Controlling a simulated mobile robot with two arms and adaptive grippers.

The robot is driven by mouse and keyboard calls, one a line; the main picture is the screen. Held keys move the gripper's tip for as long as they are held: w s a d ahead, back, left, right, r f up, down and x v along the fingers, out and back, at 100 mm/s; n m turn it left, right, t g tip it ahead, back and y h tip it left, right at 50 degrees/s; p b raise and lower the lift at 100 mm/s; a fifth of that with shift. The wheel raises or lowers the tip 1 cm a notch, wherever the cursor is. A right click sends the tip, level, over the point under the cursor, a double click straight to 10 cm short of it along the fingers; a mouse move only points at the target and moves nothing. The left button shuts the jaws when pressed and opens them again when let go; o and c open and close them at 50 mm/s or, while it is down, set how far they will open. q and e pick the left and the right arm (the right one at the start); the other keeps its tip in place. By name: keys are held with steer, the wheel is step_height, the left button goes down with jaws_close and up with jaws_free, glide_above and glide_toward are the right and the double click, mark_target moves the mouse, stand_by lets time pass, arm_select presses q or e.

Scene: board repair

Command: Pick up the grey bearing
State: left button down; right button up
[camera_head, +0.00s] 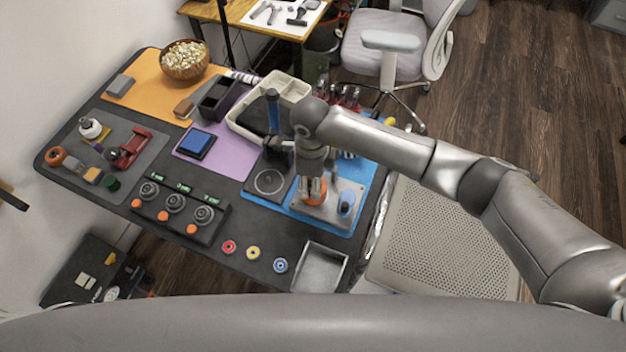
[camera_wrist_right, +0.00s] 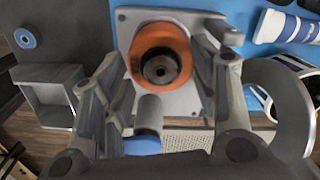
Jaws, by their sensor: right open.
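A dark grey round piece with a hole, which looks like the grey bearing (camera_wrist_right: 160,66), sits inside an orange ring (camera_wrist_right: 136,62) in the right wrist view. The ring is on a light grey metal plate (camera_wrist_right: 192,22). In the head view the orange ring (camera_head: 313,199) shows beneath my right gripper (camera_head: 312,186), and the bearing is hidden there. My right gripper (camera_wrist_right: 165,90) points down at the plate, its fingers open on either side of the ring. Nothing is held between them. Contact with the bearing cannot be told. My left gripper is not in view.
A blue-topped post (camera_head: 346,203) stands on the plate beside the ring. A grey open tray (camera_head: 297,278) and red, yellow and blue round parts (camera_head: 253,253) lie along the front edge. A beige bin (camera_head: 240,112) stands behind the gripper. A grey curved part (camera_wrist_right: 290,100) is close by.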

steer(key=shift+f, duration=0.3)
steer(key=shift+c, duration=0.4)
steer(key=c, duration=1)
